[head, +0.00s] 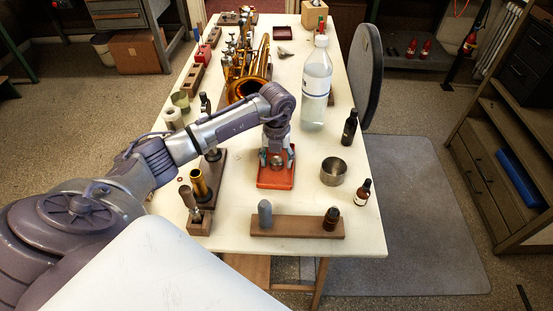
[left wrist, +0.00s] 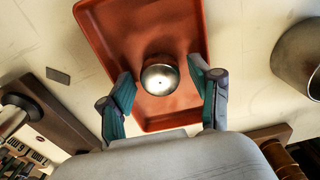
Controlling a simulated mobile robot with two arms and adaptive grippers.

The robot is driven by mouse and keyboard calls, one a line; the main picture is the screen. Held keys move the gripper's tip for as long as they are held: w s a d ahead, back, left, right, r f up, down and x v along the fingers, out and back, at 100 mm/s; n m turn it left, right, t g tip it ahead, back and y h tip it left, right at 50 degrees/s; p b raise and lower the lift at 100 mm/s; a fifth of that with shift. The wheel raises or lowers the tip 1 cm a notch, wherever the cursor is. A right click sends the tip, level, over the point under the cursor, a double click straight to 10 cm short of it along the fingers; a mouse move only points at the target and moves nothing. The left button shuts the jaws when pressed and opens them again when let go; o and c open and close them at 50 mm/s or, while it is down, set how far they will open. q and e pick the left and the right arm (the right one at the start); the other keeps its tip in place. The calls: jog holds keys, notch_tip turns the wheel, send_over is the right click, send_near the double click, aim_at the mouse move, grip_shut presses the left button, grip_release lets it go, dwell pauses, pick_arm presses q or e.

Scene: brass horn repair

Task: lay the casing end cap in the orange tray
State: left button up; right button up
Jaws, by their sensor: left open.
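The casing end cap, a shiny rounded metal piece, shows in the left wrist view (left wrist: 160,77) inside the outline of the orange tray (left wrist: 112,25). In the head view the tray (head: 268,184) lies on the white table, and the cap (head: 277,161) shows over its far part. My left gripper (head: 277,158) points down above the tray. In the left wrist view its fingers (left wrist: 164,97) are spread wide on both sides of the cap, with a visible gap to it on each side. The cap's underside is hidden. My right gripper is not in view.
A steel cup (head: 333,171) and a dropper bottle (head: 362,191) stand right of the tray. A wooden holder (head: 290,227) lies in front. A clear bottle (head: 317,85) and brass horn (head: 262,65) stand behind. The table between tray and front holder is clear.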

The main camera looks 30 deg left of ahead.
aim_at(277, 160)
pick_arm(q)
jog(key=shift+r, duration=0.3)
notch_tip(277, 160, up, 12)
jog(key=shift+f+b, duration=0.15)
jog(key=shift+b, duration=0.25)
